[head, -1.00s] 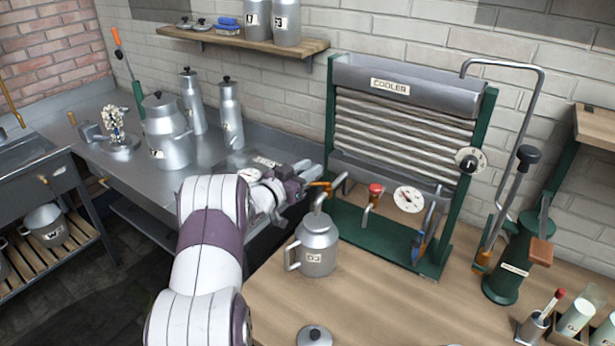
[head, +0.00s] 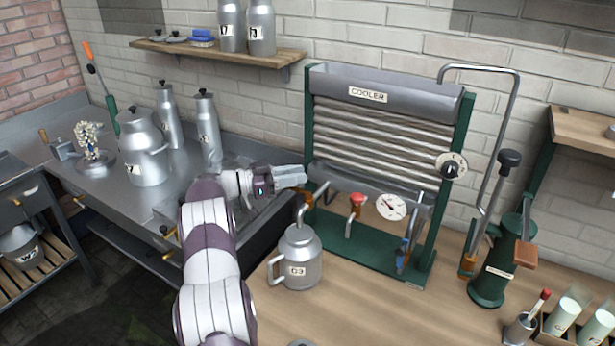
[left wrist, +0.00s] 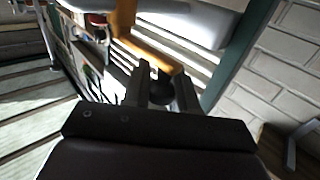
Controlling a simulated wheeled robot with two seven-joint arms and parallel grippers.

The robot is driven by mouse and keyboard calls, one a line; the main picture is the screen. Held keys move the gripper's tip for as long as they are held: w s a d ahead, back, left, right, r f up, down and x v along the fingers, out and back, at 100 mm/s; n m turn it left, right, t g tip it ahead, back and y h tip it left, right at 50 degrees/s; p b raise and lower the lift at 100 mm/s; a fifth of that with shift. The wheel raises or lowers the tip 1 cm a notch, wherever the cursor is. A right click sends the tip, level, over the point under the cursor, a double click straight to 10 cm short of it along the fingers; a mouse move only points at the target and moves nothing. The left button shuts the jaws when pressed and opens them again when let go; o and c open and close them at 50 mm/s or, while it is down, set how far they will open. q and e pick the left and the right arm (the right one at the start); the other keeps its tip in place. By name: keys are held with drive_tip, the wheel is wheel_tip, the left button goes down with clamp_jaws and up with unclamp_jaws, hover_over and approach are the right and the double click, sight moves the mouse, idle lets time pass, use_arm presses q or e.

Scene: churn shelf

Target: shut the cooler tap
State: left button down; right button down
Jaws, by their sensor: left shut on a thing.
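The cooler (head: 368,95) is a ribbed metal panel in a green frame on the wooden counter. Its orange tap (head: 304,200) is low at the left side, partly hidden by my left gripper (head: 292,177). In the left wrist view, the orange tap lever (left wrist: 150,52) runs down to a dark knob (left wrist: 161,90) between the fingers of my left gripper (left wrist: 163,88), which is shut on it. A metal can (head: 299,262) labelled G3 stands on the counter below the tap, with a bent pipe above its mouth. My right gripper is in neither view.
A red-knobbed valve (head: 357,202) and a round gauge (head: 391,206) sit right of the tap. A green hand pump (head: 493,275) stands further right. A large can (head: 143,150) and two bottles stand on the steel counter at left. The front wooden counter is mostly clear.

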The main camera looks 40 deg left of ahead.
use_arm(q)
drive_tip(key=shift+r, duration=0.2)
idle(0.3)
drive_tip(key=c, duration=1)
unclamp_jaws()
drive_tip(key=shift+o, duration=0.3)
drive_tip(key=shift+w+d+f, duration=0.1)
drive_tip(key=shift+w, duration=0.05)
drive_tip(key=b+v, duration=0.3)
drive_tip(key=v, duration=0.9)
drive_tip(key=shift+s+a, duration=0.25)
drive_tip(key=shift+a, duration=0.05)
